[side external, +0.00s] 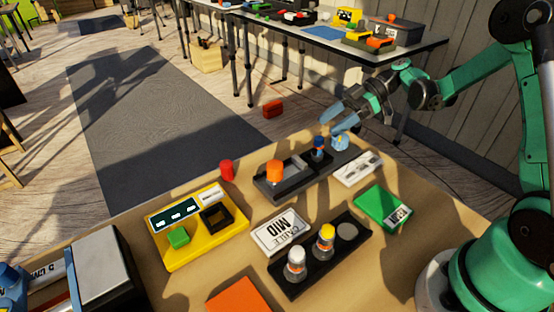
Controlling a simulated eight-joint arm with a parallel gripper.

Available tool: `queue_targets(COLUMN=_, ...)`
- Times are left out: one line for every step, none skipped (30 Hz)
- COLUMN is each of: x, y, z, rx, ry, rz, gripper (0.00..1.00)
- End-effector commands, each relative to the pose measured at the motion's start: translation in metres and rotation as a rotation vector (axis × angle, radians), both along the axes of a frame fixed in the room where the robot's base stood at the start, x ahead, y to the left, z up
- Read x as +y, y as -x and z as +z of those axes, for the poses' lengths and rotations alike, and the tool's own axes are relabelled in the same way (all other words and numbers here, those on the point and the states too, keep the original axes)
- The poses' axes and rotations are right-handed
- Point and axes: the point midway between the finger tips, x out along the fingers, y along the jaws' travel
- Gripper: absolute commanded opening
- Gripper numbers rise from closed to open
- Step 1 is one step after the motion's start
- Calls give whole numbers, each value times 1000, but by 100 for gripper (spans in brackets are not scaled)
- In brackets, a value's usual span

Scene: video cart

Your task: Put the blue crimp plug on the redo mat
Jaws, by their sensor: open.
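The blue crimp plug (319,143) appears as a small blue-topped piece with a dark body at the right end of a dark tray (268,191). My gripper (331,126) has light-blue fingers, spread open and empty, close above and to the right of the plug. I cannot tell whether a finger touches it. A flat orange square (238,297) at the table's front edge may be the redo mat; no label on it is readable, and the picture edge cuts it off.
An orange-topped plug (274,172) is in the same tray. A yellow tray (207,251), white "CABLE MID" card (281,233), green card (382,208) and black holder (290,284) with white- and yellow-topped pieces stand nearby. A red cylinder (227,170) stands at the far edge.

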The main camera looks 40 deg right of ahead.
Motion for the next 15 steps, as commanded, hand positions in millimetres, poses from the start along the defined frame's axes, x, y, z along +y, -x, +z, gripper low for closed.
queue_targets(x=-8, y=1, z=-7, rx=-55, ry=-28, rz=30, gripper=65)
queue_targets(x=-10, y=2, z=-9, rx=-87, ry=-42, rz=51, gripper=65)
queue_targets(x=-14, y=3, z=-12, rx=-126, ry=-58, rz=71, gripper=65)
queue_targets(x=-15, y=4, z=-14, rx=-149, ry=-68, rz=85, gripper=65)
queue_targets(x=-17, y=5, z=-15, rx=-169, ry=-75, rz=94, gripper=65)
queue_targets(x=-18, y=6, z=-17, rx=-189, ry=-82, rz=107, gripper=65)
queue_targets(x=-18, y=6, z=-18, rx=-199, ry=-86, rz=112, gripper=65)
queue_targets(x=-17, y=6, z=-19, rx=-207, ry=-89, rz=116, gripper=65)
queue_targets(x=-15, y=5, z=-20, rx=-213, ry=-91, rz=120, gripper=65)
queue_targets(x=-12, y=5, z=-21, rx=-214, ry=-92, rz=122, gripper=65)
queue_targets(x=-8, y=4, z=-23, rx=-215, ry=-92, rz=123, gripper=65)
queue_targets(x=-3, y=2, z=-25, rx=-214, ry=-91, rz=122, gripper=65)
queue_targets(x=2, y=1, z=-27, rx=-214, ry=-90, rz=124, gripper=65)
queue_targets(x=6, y=0, z=-28, rx=-214, ry=-90, rz=123, gripper=65)
queue_targets(x=11, y=-1, z=-31, rx=-213, ry=-90, rz=122, gripper=65)
